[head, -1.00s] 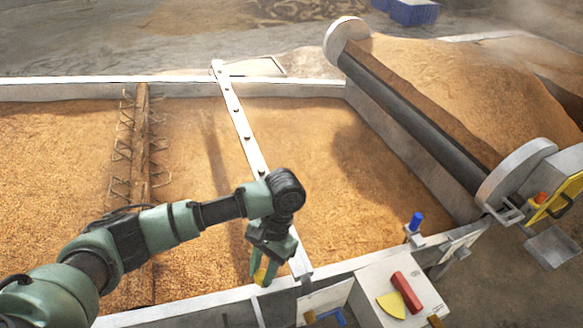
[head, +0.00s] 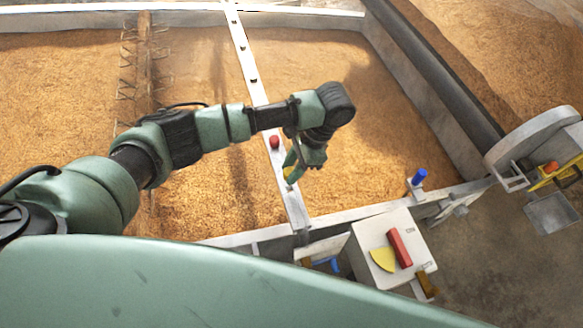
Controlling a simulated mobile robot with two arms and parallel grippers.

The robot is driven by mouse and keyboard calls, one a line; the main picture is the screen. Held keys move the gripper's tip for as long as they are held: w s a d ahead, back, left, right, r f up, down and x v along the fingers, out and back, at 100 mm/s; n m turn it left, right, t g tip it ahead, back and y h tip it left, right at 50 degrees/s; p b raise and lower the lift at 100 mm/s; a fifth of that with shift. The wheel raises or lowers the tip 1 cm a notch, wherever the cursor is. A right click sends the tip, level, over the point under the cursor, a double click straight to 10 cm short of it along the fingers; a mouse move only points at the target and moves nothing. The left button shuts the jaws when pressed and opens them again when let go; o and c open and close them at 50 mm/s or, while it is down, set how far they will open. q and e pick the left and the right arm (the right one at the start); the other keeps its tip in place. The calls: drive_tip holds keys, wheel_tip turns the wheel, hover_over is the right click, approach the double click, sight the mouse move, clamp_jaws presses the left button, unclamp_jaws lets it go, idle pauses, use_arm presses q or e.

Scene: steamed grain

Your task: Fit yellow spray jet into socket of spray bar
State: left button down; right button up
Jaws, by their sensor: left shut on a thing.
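The spray bar (head: 244,47) is a long pale strip with dark spots along it, lying across the grain bed from the back wall to the front wall. A red knob-like piece (head: 275,142) sits on it. My left gripper (head: 291,176) is over the front part of the bar, shut on the yellow spray jet (head: 288,172). The jet shows only in part between the green fingers and overlaps the bar in the picture. I cannot tell whether it touches the bar or a socket. My right gripper is not in view.
A wooden rake beam (head: 145,60) with wire tines lies across the bed at left. A pale box (head: 409,232) with a red bar and yellow wedge stands outside the front wall. A blue-topped fitting (head: 419,177) is on that wall. Open grain (head: 350,120) lies right of the bar.

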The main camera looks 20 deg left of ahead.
use_arm(q)
drive_tip(key=shift+w+f, duration=0.1)
drive_tip(key=shift+f, duration=0.4)
drive_tip(key=shift+r, duration=0.1)
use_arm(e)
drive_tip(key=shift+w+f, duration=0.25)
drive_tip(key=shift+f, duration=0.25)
